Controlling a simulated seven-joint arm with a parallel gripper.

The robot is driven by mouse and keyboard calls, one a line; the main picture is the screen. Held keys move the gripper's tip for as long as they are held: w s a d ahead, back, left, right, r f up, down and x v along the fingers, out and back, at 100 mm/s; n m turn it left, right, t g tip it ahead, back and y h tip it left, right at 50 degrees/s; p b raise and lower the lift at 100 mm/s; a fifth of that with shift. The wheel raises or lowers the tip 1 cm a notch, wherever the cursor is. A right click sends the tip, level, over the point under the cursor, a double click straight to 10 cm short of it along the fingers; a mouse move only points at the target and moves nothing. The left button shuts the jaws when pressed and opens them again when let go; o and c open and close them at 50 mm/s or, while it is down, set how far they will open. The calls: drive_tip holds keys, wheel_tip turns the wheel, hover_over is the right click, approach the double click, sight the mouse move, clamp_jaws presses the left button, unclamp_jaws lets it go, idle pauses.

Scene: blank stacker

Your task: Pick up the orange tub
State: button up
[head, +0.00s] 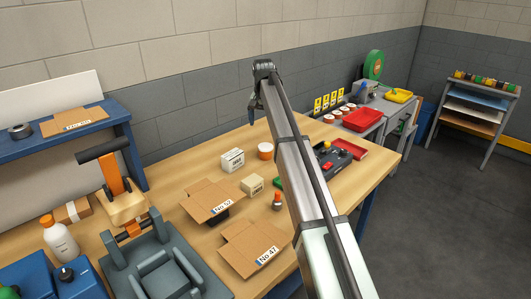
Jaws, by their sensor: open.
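The orange tub (265,151) is a small round tub with a pale top. My gripper (254,112) is raised above the table's back edge, up and slightly left of the tub in the picture. It is dark, seen from the side, open and apart from the tub. I see nothing held in it.
Flattened cartons (212,200) lie in front. A grey machine (155,270) stands at front left. A red tray (348,146) lies right of my arm. A grey wall runs behind.

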sight(265, 146)
drive_tip(key=f, duration=0.4)
drive_tip(key=w+f, duration=0.1)
drive_tip(key=f, duration=0.8)
drive_tip(key=shift+w+d+f, duration=0.1)
drive_tip(key=shift+w+f, duration=0.15)
drive_tip(key=shift+w, duration=0.05)
drive_tip(key=c, duration=1.1)
drive_tip(key=shift+r, duration=0.1)
drive_tip(key=shift+c, duration=0.2)
